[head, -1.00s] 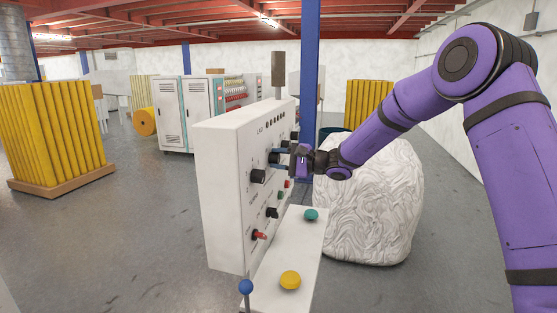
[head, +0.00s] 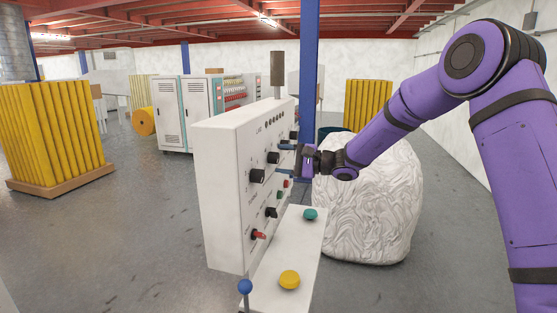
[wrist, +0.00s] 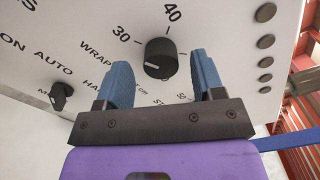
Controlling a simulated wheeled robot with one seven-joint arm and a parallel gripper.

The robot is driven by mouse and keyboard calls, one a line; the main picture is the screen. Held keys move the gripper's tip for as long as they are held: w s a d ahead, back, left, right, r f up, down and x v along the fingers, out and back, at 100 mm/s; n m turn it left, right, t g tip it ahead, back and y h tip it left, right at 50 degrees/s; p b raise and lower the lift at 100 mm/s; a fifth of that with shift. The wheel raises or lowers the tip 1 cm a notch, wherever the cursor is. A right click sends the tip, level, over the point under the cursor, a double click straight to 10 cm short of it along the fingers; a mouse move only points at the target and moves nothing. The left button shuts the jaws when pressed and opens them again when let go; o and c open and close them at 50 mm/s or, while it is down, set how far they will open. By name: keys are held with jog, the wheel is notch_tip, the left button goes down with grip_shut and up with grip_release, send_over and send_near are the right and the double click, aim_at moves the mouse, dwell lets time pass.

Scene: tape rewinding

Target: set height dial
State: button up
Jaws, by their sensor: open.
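The height dial is a round black knob with a pale pointer mark, on the white control panel; it is in the middle of the wrist view (wrist: 160,58), with 30 and 40 printed around it. Its mark points toward the lower left. In the head view a black knob (head: 273,158), which appears to be this dial, sits just left of my gripper (head: 286,158). My gripper (wrist: 164,68) is open, one blue finger on each side of the dial, with gaps to it in the wrist view. The fingers hide part of the printed label.
A smaller black selector knob (wrist: 62,97) marked AUTO is left of the dial. The panel (head: 225,200) carries several other knobs. A shelf below has a yellow button (head: 289,280) and a green button (head: 310,214). A white wrapped bulk (head: 370,205) stands right, under my arm.

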jog(key=v, duration=0.9)
jog(key=s+r+n+g+h, duration=0.2)
jog(key=s+r+n+h, duration=0.15)
jog(key=s, duration=0.75)
jog(key=s+r+n+g+h, duration=0.3)
jog(key=s+h, duration=0.1)
jog(key=s, duration=0.7)
jog(key=s+d+n+t+h, duration=0.1)
jog(key=s+d+t+h, duration=0.1)
jog(key=s+d+h, duration=0.2)
jog(key=s+d+r+n+t+h, duration=0.1)
jog(key=s+d+h, duration=0.4)
jog(key=s+d, duration=0.5)
jog(key=s+t, duration=0.1)
jog(key=s, duration=0.6)
jog(key=shift+s+d, duration=0.2)
jog(key=shift+s, duration=0.1)
jog(key=shift+h, duration=0.25)
